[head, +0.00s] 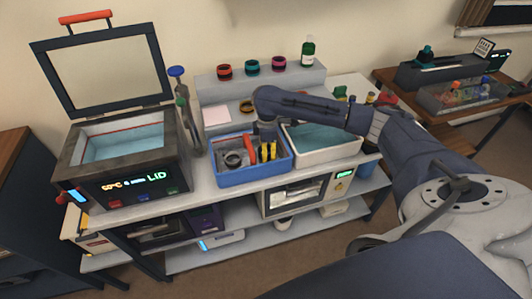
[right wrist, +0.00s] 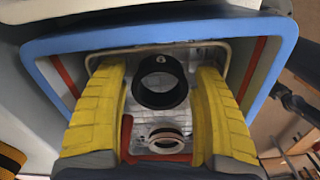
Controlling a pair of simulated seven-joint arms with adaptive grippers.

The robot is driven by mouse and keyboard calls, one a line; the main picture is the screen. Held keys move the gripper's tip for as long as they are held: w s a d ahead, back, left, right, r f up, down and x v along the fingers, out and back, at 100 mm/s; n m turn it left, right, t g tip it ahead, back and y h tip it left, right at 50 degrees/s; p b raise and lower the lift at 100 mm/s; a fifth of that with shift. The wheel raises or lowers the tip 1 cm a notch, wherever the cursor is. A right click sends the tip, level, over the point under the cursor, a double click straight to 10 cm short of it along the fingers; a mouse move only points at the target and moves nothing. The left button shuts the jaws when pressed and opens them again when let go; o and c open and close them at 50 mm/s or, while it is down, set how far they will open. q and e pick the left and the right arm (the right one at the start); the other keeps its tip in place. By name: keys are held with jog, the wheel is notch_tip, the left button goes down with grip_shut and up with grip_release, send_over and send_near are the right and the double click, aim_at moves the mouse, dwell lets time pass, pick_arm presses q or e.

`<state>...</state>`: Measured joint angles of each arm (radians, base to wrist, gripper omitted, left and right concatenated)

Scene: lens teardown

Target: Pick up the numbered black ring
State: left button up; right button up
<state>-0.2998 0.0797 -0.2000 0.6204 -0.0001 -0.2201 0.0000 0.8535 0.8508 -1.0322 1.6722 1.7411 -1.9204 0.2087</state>
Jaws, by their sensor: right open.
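The numbered black ring (right wrist: 160,99) lies in the blue tray (right wrist: 160,27), with a small pale mark on its top rim. In the right wrist view it is between the yellow fingers of my right gripper (right wrist: 160,68), with gaps on both sides. A smaller dark ring with a pale band (right wrist: 166,136) lies nearer the palm. In the head view, my open right gripper (head: 268,154) points down into the right part of the blue tray (head: 252,177). A dark ring shape (head: 233,159) shows left of the fingers; I cannot tell which ring it is. My left gripper is out of view.
An open-lidded box with a lit display (head: 130,185) stands left of the tray. A white bin with teal inside (head: 325,155) is close on the right.

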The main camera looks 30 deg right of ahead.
jog(key=shift+c, duration=0.3)
jog(key=c, duration=0.9)
jog(key=shift+c, duration=0.2)
jog(key=shift+r, duration=0.15)
